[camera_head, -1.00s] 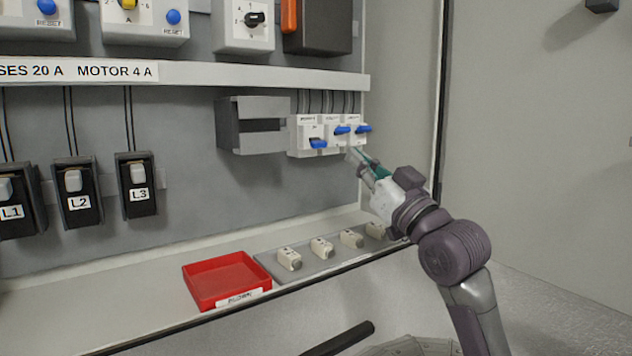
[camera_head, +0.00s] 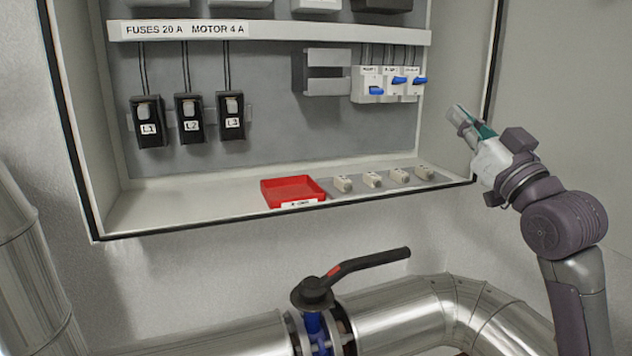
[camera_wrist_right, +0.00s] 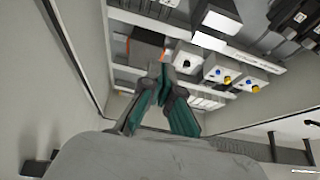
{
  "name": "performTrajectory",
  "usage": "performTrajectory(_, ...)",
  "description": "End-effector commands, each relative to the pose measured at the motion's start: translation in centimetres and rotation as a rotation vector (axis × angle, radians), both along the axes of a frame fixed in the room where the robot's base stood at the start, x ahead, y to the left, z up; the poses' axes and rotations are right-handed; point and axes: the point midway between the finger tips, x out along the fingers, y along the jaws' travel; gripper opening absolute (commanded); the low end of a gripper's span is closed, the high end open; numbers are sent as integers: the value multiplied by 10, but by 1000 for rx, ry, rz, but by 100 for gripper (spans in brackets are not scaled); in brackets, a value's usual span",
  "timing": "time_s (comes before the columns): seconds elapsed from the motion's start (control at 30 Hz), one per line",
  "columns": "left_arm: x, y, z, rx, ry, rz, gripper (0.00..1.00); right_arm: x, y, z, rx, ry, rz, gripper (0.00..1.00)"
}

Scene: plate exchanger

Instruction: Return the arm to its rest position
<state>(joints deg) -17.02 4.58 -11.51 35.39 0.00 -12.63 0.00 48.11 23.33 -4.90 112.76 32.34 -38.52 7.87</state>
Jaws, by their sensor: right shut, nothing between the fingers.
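My right arm comes in from the right in the head view. Its gripper (camera_head: 468,122) is at the right side of the cabinet opening, apart from the breakers (camera_head: 391,84) with blue levers. The gripper is shut and holds nothing. In the wrist view the green-lined fingers of the gripper (camera_wrist_right: 162,72) meet in front of the tilted cabinet interior. My left gripper is not in view.
The open cabinet holds black fuse holders (camera_head: 190,118) and a red tray (camera_head: 291,190). Several beige fuses (camera_head: 372,179) lie beside the tray. Below, a valve with a black handle (camera_head: 368,262) stands on a metal pipe (camera_head: 420,310). The grey wall at right is clear.

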Motion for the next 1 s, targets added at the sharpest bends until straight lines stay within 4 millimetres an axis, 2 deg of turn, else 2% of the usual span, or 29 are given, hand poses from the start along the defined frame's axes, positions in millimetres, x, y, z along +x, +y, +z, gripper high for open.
performTrajectory(0.1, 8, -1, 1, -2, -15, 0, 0, 3, 3, -19, -10, 38, -4, 0)
performTrajectory(0.37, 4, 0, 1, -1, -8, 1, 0, 9, 9, -63, -39, 126, -18, 0)
performTrajectory(0.57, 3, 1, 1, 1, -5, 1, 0, 11, 17, -122, -76, 247, -35, 0)
performTrajectory(0.67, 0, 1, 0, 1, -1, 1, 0, 8, 21, -162, -101, 327, -45, 0)
performTrajectory(0.77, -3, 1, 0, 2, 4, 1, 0, 0, 26, -213, -131, 434, -58, 0)
performTrajectory(0.87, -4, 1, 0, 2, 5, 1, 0, -18, 31, -279, -174, 577, -74, 0)
performTrajectory(0.9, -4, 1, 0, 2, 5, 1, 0, -30, 32, -308, -193, 643, -81, 0)
performTrajectory(1.0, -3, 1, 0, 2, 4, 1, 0, -66, 35, -376, -241, 811, -97, 0)
